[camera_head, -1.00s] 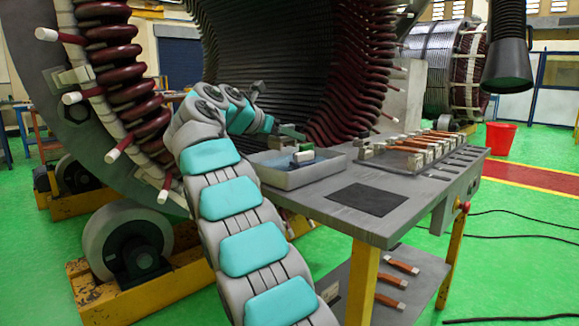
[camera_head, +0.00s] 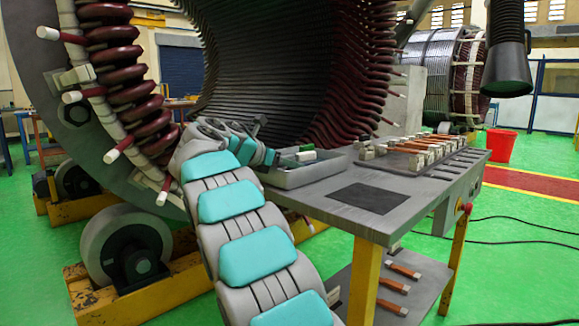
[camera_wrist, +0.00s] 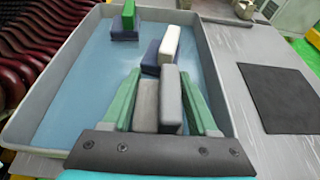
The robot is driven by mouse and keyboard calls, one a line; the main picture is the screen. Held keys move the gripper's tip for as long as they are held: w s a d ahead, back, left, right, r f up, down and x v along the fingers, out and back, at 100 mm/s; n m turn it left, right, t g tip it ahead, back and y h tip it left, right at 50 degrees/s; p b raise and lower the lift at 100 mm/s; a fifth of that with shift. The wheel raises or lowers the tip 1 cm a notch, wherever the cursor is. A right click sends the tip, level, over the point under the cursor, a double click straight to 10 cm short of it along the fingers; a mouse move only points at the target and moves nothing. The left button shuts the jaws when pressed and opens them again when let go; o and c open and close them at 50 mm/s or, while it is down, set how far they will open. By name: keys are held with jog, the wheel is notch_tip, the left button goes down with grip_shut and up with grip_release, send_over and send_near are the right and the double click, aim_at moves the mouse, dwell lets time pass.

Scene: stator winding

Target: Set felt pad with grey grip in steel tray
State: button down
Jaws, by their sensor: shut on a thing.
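The grey steel tray (camera_head: 318,176) stands on the work table; its rim (camera_wrist: 211,72) and blue-grey floor fill much of the wrist view. My gripper (camera_wrist: 160,88) has green fingers shut on the felt pad with grey grip (camera_wrist: 169,98). In the head view my gripper is low at the tray, and the held pad is hard to make out.
A dark blue pad with a white grip (camera_wrist: 170,43) lies in the tray just beyond the held pad. A pad with a green grip (camera_wrist: 128,14) is farther back. The tray's left half is clear. A black mat (camera_head: 369,199) lies right of the tray; copper-coloured bars (camera_head: 418,150) stand behind.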

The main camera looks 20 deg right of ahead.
jog(key=shift+f, duration=0.1)
jog(key=shift+c, duration=0.9)
grip_release()
jog(key=shift+a+r, duration=0.15)
jog(key=shift+r, duration=0.05)
jog(key=p+v, duration=0.1)
jog(key=v, duration=1)
jog(key=shift+s+a+r, duration=0.2)
jog(key=shift+a, duration=0.1)
